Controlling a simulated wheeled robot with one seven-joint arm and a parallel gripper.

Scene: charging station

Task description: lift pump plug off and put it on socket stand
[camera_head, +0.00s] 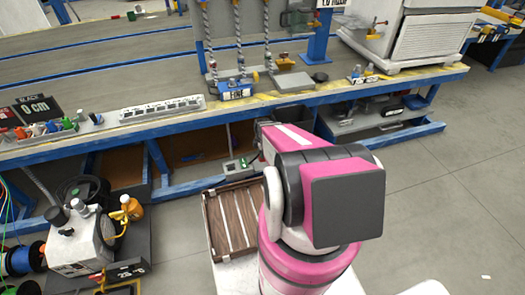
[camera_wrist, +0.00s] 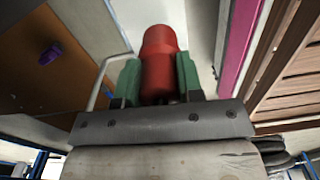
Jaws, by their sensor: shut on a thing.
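The red plug (camera_wrist: 161,62) is a rounded cylinder in the wrist view, upright in the picture. My gripper (camera_wrist: 159,78) is shut on it, with one green finger pressed against each side. The plug's lower end is hidden behind the grey gripper body. In the head view my pink and black arm reaches toward the space under the bench, and it hides the plug and most of the gripper. A small grey box (camera_head: 236,168) sits beside the arm's far end; I cannot tell whether it is the socket stand. I cannot tell whether the plug touches anything else.
A wooden slatted crate (camera_head: 213,222) lies left of my arm. The blue-framed bench (camera_head: 90,150) spans above. A white pump-like machine (camera_head: 78,246) with hoses stands at lower left. Open floor (camera_head: 440,200) lies to the right.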

